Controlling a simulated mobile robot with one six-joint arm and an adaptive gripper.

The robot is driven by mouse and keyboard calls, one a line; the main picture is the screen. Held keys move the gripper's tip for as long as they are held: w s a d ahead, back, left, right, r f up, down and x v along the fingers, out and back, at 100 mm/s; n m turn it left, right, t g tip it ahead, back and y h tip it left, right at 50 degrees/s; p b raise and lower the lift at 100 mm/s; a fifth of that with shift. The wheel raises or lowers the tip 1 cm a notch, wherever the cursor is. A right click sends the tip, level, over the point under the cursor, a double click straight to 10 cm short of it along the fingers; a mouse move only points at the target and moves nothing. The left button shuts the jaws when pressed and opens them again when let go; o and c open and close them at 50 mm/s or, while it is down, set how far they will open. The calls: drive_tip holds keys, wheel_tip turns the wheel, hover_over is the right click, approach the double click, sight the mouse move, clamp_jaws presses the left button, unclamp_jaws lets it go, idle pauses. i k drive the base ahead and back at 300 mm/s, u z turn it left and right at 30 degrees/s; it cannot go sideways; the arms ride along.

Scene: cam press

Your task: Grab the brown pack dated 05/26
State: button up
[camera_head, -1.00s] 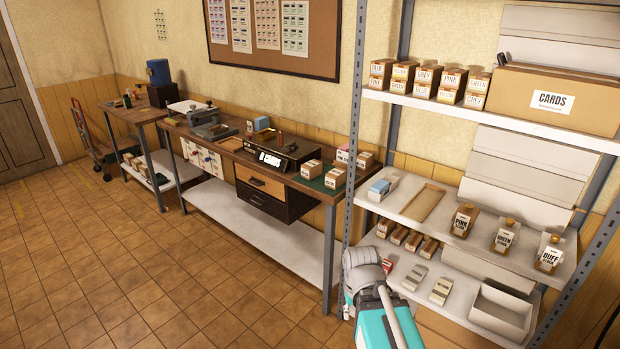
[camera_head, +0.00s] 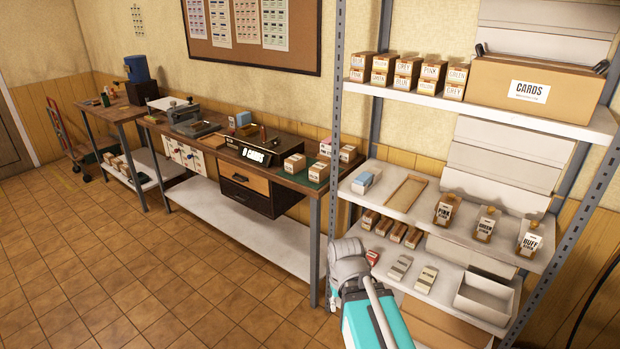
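Several small brown packs with pale labels (camera_head: 398,232) stand in a row on the rack, below the pale wooden tray. Several brown-and-white boxes (camera_head: 409,76) stand on the top shelf, with colour names such as pink, green and grey. Three brown pouches, pink (camera_head: 445,210), green (camera_head: 486,226) and buff (camera_head: 529,240), stand on the middle shelf. No date is legible on any pack, so I cannot tell which one is 05/26. My teal and grey arm is at the bottom centre, in front of the rack; my gripper's fingers do not show.
The metal rack (camera_head: 332,160) has a near post on its left. A cards box (camera_head: 530,90) fills the top right, and an open white bin (camera_head: 484,298) sits low. The workbench (camera_head: 240,160) holds a press and small boxes. Tiled floor at left is clear.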

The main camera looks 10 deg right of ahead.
sight(318, 172)
drive_tip(key=k, duration=0.65)
drive_tip(key=z, duration=0.45)
drive_tip(key=i, duration=0.75)
drive_tip(key=z, duration=0.4)
drive_tip(key=i, duration=1.1)
drive_tip(key=u, duration=0.7)
